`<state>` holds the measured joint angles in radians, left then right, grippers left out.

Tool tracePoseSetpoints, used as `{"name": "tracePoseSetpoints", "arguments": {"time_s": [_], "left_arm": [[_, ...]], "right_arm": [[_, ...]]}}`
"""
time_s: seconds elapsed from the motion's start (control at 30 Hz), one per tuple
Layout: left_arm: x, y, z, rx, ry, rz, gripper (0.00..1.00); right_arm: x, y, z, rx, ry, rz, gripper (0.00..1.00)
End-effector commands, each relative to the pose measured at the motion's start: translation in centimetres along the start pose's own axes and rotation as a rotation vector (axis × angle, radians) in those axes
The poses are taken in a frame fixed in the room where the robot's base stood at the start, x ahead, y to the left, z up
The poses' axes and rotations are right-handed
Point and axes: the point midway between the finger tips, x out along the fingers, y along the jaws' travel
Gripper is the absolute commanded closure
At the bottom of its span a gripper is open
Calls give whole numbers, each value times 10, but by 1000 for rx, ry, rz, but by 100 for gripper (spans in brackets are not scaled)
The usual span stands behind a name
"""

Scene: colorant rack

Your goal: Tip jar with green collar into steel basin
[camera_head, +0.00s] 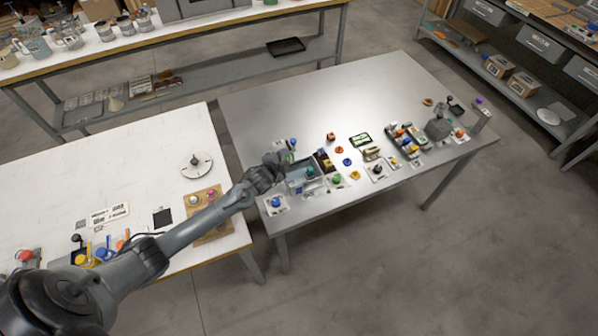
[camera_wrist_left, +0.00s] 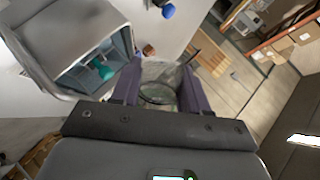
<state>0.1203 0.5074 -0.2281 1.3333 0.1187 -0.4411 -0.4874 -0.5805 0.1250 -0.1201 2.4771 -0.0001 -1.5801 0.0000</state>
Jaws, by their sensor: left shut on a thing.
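My left gripper (camera_head: 284,160) is shut on a clear jar (camera_wrist_left: 160,84), which sits between its two purple-grey fingers in the left wrist view. A small patch of green shows by the fingers in the head view, but the collar is too small to make out. The steel basin (camera_head: 300,184) is right beside the gripper on the grey table; it also shows at the left of the wrist view (camera_wrist_left: 62,78). A teal-green thing (camera_wrist_left: 103,69) is inside the basin. The jar is beside the basin, not over it, in the wrist view. My right gripper is not in view.
The grey table (camera_head: 330,95) holds small coloured items right of the basin, including an orange disc (camera_head: 339,150) and a green-topped item (camera_head: 336,179). A blue-topped item (camera_head: 275,202) stands at the front left. The table's back is clear. A white table (camera_head: 120,160) adjoins on the left.

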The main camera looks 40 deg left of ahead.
Motion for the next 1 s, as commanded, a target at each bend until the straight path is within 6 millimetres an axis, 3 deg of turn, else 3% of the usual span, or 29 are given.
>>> {"name": "tracePoseSetpoints", "arguments": {"time_s": [0.1, 0.3, 0.43, 0.57, 0.8, 1.0], "left_arm": [[2, 7, 3, -139, 66, 17, 86], [8, 18, 12, -400, 197, 46, 86], [10, 16, 27, -551, 275, 60, 86], [1, -2, 30, -675, 341, 74, 86], [6, 1, 50, -871, 445, 97, 86], [4, -3, 55, -952, 489, 106, 86]], "right_arm": [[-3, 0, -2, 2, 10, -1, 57], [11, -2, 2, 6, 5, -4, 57], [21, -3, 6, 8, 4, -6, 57], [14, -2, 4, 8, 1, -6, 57], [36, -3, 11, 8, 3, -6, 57], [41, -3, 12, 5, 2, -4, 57]]}}
